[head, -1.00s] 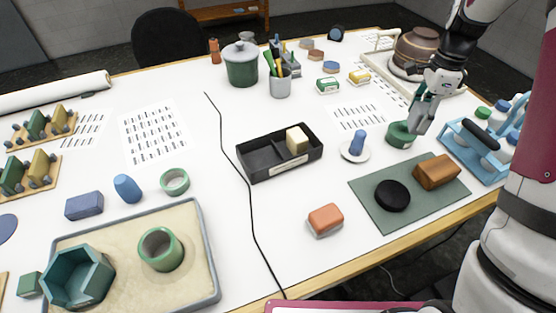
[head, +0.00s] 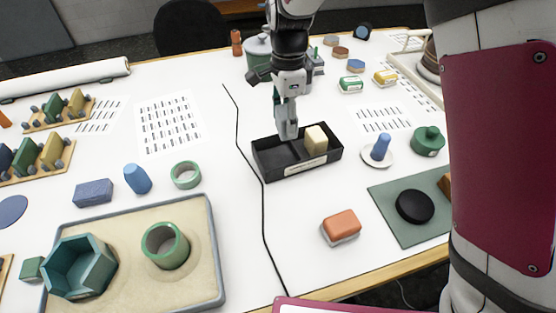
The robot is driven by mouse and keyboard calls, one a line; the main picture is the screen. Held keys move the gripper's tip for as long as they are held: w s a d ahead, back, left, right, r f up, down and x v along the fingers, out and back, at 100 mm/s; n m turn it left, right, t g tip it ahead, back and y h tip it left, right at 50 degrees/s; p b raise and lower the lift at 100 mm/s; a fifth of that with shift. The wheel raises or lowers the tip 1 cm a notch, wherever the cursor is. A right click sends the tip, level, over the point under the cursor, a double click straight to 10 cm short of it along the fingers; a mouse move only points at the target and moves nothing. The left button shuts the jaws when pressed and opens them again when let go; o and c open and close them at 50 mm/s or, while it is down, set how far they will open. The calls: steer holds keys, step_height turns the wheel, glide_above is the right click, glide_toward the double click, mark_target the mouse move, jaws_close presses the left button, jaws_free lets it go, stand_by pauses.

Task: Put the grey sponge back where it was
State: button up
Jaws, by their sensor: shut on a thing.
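My gripper (head: 286,122) points down over the black divided tray (head: 300,170), near its back wall. It is shut on a narrow grey piece, which I take to be the grey sponge (head: 289,130); the fingers hide much of it. Its lower end is at or just above the tray's rear edge; I cannot tell whether it touches. A cream block (head: 316,139) stands in the tray's right compartment. The rest of the tray looks empty where I can see it.
A black cable (head: 264,215) runs left of the tray. A dark green pot (head: 258,50) stands behind my gripper.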

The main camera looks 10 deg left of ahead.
steer(key=shift+s+a, duration=0.35)
steer(key=shift+a, duration=0.35)
steer(key=shift+s+a+f, duration=0.15)
steer(key=shift+a+f, duration=0.05)
step_height(320, 180, down, 10)
steer(key=shift+a+r+p, duration=0.1)
steer(key=shift+r+p, duration=0.05)
steer(key=shift+p, duration=0.4)
steer(key=o, duration=0.7)
